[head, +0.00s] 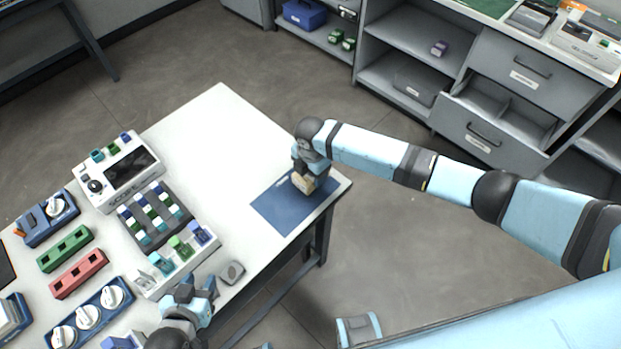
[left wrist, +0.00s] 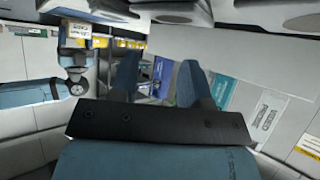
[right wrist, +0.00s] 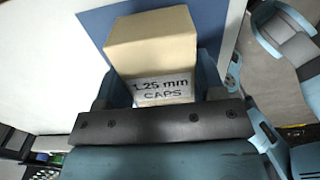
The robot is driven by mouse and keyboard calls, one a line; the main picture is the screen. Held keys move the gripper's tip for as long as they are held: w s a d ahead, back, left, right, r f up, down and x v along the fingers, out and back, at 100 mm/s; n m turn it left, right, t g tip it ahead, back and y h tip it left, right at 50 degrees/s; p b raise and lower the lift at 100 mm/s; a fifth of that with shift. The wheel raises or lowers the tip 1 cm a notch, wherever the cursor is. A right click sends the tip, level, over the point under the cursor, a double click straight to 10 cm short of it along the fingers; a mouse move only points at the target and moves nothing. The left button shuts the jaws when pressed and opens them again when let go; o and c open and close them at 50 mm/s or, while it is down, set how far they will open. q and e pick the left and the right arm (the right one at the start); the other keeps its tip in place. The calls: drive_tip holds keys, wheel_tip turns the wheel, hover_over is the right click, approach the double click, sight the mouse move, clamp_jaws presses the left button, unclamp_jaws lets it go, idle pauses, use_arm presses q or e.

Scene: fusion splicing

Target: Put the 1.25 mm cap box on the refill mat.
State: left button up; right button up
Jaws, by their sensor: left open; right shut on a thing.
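The 1.25 mm cap box (right wrist: 152,50) is a tan box with a white label reading "1.25 mm CAPS" in the right wrist view. My right gripper (right wrist: 160,85) is shut on it, one finger on each side. In the head view the box (head: 304,183) is at the right gripper (head: 308,174), over the blue refill mat (head: 277,211). The mat also shows behind the box in the right wrist view (right wrist: 213,22). I cannot tell whether the box touches the mat. My left gripper (head: 202,290) is open and empty near the table's front edge; its spread fingers show in the left wrist view (left wrist: 157,85).
On the white table (head: 222,125) stand a scope device (head: 120,172), a dark rack of small caps (head: 155,215), a white tray with coloured holders (head: 178,258), and red (head: 79,273) and green (head: 65,249) blocks. A grey item (head: 232,272) lies near the front edge. The table's far part is clear.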

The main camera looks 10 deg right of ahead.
use_arm(q)
drive_tip(key=shift+a+f, duration=0.15)
drive_tip(key=shift+f, duration=0.55)
use_arm(e)
drive_tip(key=shift+f, duration=0.55)
use_arm(q)
drive_tip(key=shift+w+a, duration=0.1)
drive_tip(key=shift+a, duration=0.05)
use_arm(e)
drive_tip(key=shift+w+r, duration=0.1)
use_arm(q)
drive_tip(key=shift+r, duration=0.1)
use_arm(e)
drive_tip(key=o, duration=0.9)
